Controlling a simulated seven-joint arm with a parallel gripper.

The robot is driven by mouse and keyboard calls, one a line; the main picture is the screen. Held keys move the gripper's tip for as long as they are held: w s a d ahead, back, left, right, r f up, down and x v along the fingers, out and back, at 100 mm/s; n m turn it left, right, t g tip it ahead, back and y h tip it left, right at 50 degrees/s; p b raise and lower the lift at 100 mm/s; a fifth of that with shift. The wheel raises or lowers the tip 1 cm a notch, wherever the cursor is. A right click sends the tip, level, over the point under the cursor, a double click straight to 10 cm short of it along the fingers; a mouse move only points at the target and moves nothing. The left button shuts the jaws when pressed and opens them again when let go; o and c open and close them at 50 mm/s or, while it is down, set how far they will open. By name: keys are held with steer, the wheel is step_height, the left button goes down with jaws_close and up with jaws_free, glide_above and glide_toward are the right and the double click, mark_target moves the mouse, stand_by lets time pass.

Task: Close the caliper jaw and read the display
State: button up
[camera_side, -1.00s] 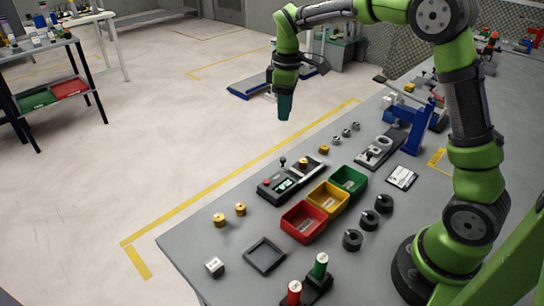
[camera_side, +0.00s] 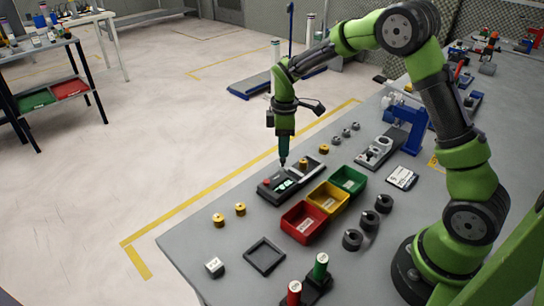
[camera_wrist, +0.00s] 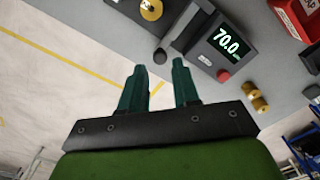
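The caliper gauge is a long dark block (camera_side: 268,193) on the bench. Its display (camera_wrist: 227,42) reads 70.0 in the wrist view, with a red button beside it. A brass ring part (camera_side: 303,164) sits on the gauge and also shows in the wrist view (camera_wrist: 151,9). A black ball knob (camera_wrist: 160,57) on the jaw lies just beyond and between my fingertips in the wrist view. My gripper (camera_wrist: 157,66) is open, its two green fingers apart with nothing clamped. In the side view it points down over the gauge; whether it touches the knob I cannot tell.
Red (camera_side: 303,223), yellow (camera_side: 328,198) and green (camera_side: 347,181) bins stand right of the gauge. Two brass parts (camera_side: 240,209) lie to its left. A black square frame (camera_side: 264,256) lies nearer the front. The bench's left edge runs close beside the gauge.

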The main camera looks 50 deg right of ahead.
steer(key=shift+f, duration=1.8)
steer(key=c, duration=0.5)
steer(key=d, duration=0.4)
steer(key=shift+d, duration=0.2)
steer(key=o, duration=0.5)
steer(key=shift+r, duration=0.1)
step_height(320, 180, up, 17)
